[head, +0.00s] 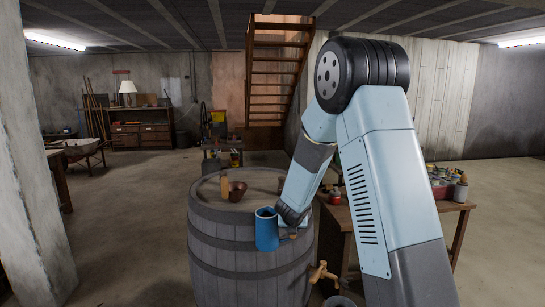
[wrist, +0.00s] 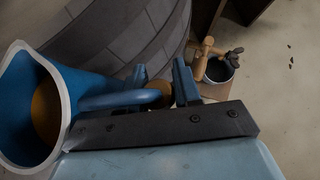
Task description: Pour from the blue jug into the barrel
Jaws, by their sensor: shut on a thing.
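The blue jug (head: 267,232) is in front of the barrel (head: 220,260) in the head view and looks close to upright. My gripper (head: 291,220) is shut on its handle, to the right of the jug body. In the wrist view the jug (wrist: 88,85) fills the left side, with orange-brown liquid (wrist: 45,110) visible inside its mouth. The handle runs to my gripper's fingers (wrist: 161,85). The jug's rim appears slightly below the barrel's top. A dark reddish funnel-like piece (head: 236,201) sits on the barrel top; any opening beneath it is hidden.
An upright tan piece (head: 224,187) stands beside the funnel-like piece. A wooden tap (head: 322,272) is low at the barrel's right, above a small pail (wrist: 220,72). A cluttered wooden table (head: 448,207) stands right, partly behind my arm. Open floor lies left.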

